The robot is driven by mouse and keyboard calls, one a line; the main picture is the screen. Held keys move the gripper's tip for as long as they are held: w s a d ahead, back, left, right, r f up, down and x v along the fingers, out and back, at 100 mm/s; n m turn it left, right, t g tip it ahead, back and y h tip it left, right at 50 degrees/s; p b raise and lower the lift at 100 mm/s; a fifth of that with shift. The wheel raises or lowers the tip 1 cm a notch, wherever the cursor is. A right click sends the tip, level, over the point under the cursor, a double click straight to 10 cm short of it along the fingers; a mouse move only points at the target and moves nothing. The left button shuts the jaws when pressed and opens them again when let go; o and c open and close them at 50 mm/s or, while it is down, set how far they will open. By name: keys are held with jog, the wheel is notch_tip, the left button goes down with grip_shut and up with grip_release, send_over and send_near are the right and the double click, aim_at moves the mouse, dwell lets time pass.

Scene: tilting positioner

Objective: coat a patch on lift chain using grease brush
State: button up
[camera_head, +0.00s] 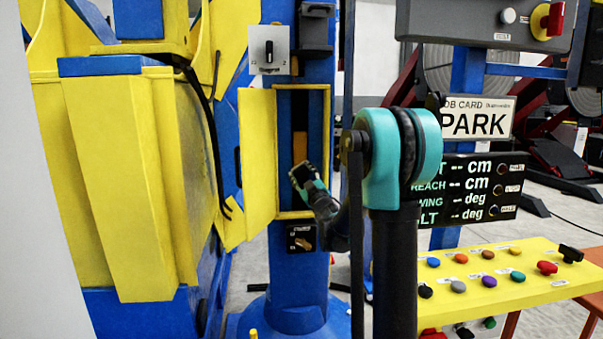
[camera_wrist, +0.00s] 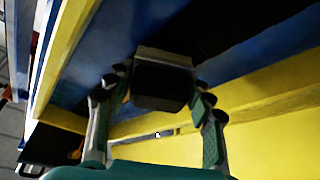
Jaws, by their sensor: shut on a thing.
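My gripper (camera_head: 306,181) is at the lower part of the open hatch in the blue column. In the wrist view its fingers (camera_wrist: 158,105) stand either side of a dark block with a pale grey edge (camera_wrist: 163,78), which looks like the grease brush; it is gripped between them. In the head view the brush (camera_head: 301,172) is small and dark, partly covered by the fingers. An upright orange-brown strip (camera_head: 299,143) shows in the hatch behind and above it. I cannot make out chain links, nor whether the brush touches anything.
The yellow hatch door (camera_head: 259,160) stands open at the left of the opening. A yellow frame (camera_head: 326,115) edges the hatch. A switch plate (camera_head: 269,50) is above and a dark knob panel (camera_head: 301,238) below. A yellow button console (camera_head: 485,280) stands at right.

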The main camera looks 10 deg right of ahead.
jog(key=shift+s, duration=2.95)
jog(key=shift+s, duration=0.1)
jog(key=s, duration=0.2)
jog(key=shift+s, duration=0.4)
